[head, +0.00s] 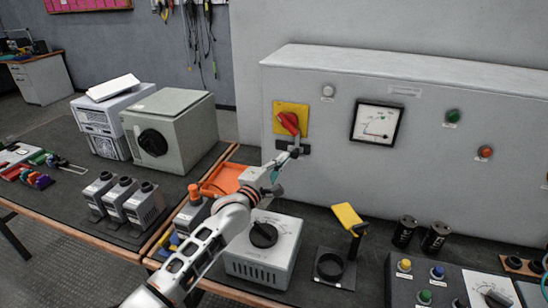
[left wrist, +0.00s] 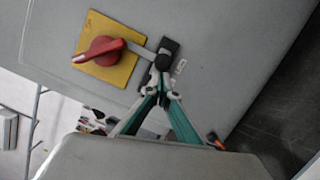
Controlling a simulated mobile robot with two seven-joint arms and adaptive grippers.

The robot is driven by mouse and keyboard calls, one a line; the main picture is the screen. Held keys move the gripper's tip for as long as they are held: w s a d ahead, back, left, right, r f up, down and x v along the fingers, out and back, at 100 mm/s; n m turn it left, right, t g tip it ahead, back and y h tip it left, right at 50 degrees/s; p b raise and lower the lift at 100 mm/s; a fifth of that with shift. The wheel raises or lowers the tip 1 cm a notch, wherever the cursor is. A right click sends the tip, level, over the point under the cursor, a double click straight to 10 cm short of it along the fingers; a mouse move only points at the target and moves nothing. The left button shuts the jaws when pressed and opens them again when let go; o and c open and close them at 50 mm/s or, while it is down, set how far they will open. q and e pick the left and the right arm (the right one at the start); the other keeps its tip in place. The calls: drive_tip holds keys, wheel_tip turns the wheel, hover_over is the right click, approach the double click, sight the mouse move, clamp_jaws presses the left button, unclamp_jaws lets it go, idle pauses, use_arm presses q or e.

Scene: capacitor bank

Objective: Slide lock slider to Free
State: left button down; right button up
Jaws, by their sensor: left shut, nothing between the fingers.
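The grey cabinet (head: 420,160) carries a red rotary handle (head: 289,123) on a yellow plate (head: 304,112). In the left wrist view the red handle (left wrist: 100,50) sits on the yellow plate (left wrist: 92,66). A small dark lock slider (head: 281,145) is just below the plate; it also shows in the left wrist view (left wrist: 170,46), with a grey bar (left wrist: 139,50) between it and the handle. My left gripper (head: 294,153) is shut and empty, its fingertips (left wrist: 161,74) at the slider's dark knob. I cannot tell if they touch it. My right gripper is not in view.
A dial meter (head: 376,123), a green button (head: 453,115) and a red button (head: 485,151) are farther right on the cabinet. Below my left arm stand a grey box with a black knob (head: 264,235) and an orange tray (head: 222,178). A yellow-topped stand (head: 347,215) is to the right.

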use_arm(q)
drive_tip(key=shift+s+d, duration=0.1)
drive_tip(key=shift+d, duration=0.15)
drive_tip(key=shift+s+f, duration=0.1)
drive_tip(key=shift+s, duration=0.05)
drive_tip(key=r+v, duration=0.1)
drive_tip(key=v, duration=1.1)
drive_tip(key=shift+f, duration=0.35)
drive_tip(key=shift+a, duration=0.15)
